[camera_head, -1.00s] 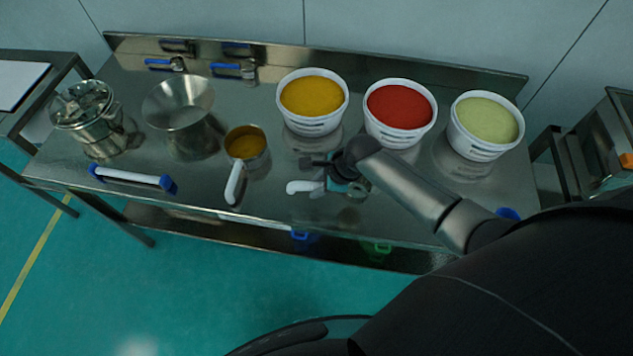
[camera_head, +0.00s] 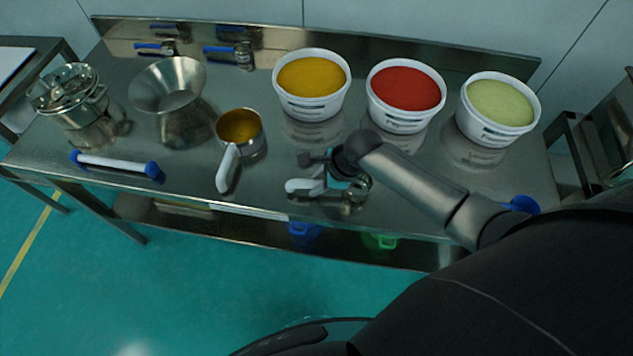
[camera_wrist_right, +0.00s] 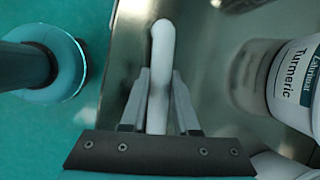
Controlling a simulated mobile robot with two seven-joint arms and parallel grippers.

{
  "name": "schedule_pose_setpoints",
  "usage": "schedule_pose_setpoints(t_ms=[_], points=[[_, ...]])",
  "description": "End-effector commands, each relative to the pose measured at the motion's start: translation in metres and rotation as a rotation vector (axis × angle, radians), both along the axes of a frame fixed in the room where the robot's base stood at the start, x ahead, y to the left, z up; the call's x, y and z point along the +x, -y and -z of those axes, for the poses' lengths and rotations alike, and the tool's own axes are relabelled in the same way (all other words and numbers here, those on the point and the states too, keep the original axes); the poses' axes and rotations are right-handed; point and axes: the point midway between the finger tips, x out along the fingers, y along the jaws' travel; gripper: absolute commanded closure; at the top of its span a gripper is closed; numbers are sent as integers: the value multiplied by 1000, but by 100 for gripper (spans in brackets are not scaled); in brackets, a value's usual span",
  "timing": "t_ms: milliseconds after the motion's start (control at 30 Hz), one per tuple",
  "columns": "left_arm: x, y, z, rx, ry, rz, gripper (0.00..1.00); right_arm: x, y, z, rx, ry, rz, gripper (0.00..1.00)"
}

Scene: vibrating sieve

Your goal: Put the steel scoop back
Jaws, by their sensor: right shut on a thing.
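The steel scoop (camera_head: 352,196) is near the front edge of the steel table, with its white handle (camera_head: 300,186) pointing left. My right gripper (camera_head: 322,172) is shut on this handle, and the arm partly hides the scoop. In the right wrist view the white handle (camera_wrist_right: 161,45) runs between the two fingers of my right gripper (camera_wrist_right: 159,92). The scoop's bowl is not clear there, and I cannot tell whether the scoop touches the table. My left gripper is not in view.
A steel cup (camera_head: 256,148) of yellow powder stands left of the scoop. Tubs of yellow (camera_head: 312,105), red (camera_head: 400,122) and pale green (camera_head: 490,132) powder stand behind. A funnel (camera_head: 168,82), a lidded pot (camera_head: 85,118) and a blue-ended white bar (camera_head: 113,164) are at left.

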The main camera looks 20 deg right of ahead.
Motion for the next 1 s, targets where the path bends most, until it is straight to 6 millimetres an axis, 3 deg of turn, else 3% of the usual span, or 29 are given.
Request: schedule_pose_setpoints(t_ms=[900, 933, 1000], points=[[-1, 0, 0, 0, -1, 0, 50, 0, 0, 5, 1, 1, 0, 100], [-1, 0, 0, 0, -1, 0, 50, 0, 0, 5, 1, 1, 0, 70], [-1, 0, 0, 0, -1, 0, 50, 0, 0, 5, 1, 1, 0, 62]])
